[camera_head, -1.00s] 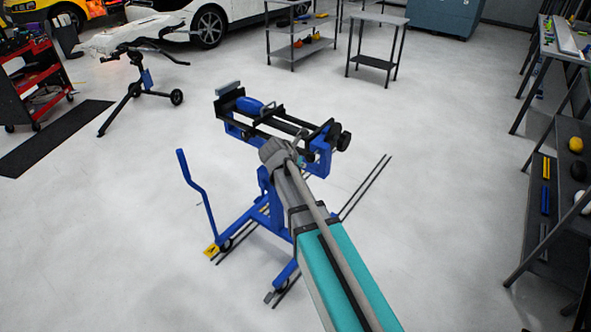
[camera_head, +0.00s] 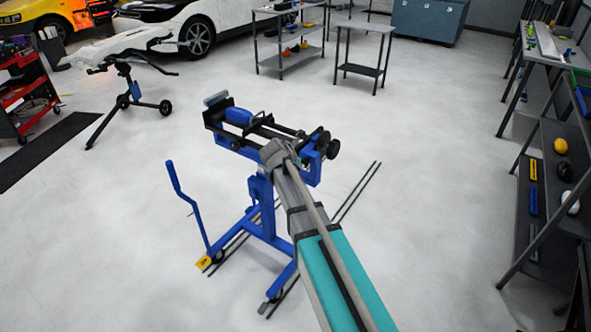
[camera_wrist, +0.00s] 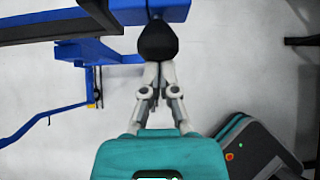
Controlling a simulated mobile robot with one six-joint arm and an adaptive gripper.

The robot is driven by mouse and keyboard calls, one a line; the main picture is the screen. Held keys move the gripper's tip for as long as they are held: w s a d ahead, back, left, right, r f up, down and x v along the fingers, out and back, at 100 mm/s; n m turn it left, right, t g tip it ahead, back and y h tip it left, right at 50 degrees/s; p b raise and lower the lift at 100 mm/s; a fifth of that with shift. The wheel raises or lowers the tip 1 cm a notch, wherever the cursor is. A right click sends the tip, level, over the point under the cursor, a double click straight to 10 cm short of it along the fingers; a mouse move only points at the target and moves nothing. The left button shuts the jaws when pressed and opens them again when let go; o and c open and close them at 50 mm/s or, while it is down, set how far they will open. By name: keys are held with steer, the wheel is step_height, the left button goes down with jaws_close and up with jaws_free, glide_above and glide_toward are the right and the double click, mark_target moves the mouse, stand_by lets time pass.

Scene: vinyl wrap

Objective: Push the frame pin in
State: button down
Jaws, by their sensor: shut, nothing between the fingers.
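A blue stand (camera_head: 262,215) with a blue and black frame on top stands in the middle of the head view. A black knob (camera_head: 333,149) sits at the frame's right end, and I cannot tell for sure whether it is the frame pin. In the wrist view a rounded black knob (camera_wrist: 158,42) is straight ahead of my gripper (camera_wrist: 157,76). My gripper's fingers are shut and empty, their tips at or just short of that knob; I cannot tell whether they touch. In the head view my arm's end hides the fingers.
A blue lever (camera_head: 186,205) rises from the stand's left side. A tripod stand (camera_head: 130,95) and a red tool cart (camera_head: 25,95) are at the left. Shelves (camera_head: 548,180) line the right side. The floor around the stand is mostly clear.

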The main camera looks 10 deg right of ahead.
steer(key=shift+w, duration=0.1)
stand_by(0.4)
steer(key=s+a+f+p+v, duration=0.1)
steer(key=f+p+v, duration=0.1)
steer(key=p+v, duration=0.5)
steer(key=v, duration=0.6)
steer(key=shift+s+a, duration=0.2)
steer(key=shift+s, duration=0.05)
steer(key=shift+f, duration=0.1)
stand_by(0.4)
steer(key=s+d+f+m+g+y, duration=0.2)
steer(key=s+d+m+g+y, duration=0.1)
steer(key=s+m, duration=0.6)
steer(key=s+d+f+m+g+y, duration=0.3)
steer(key=s+m, duration=0.7)
steer(key=m, duration=0.8)
steer(key=shift+s, duration=0.35)
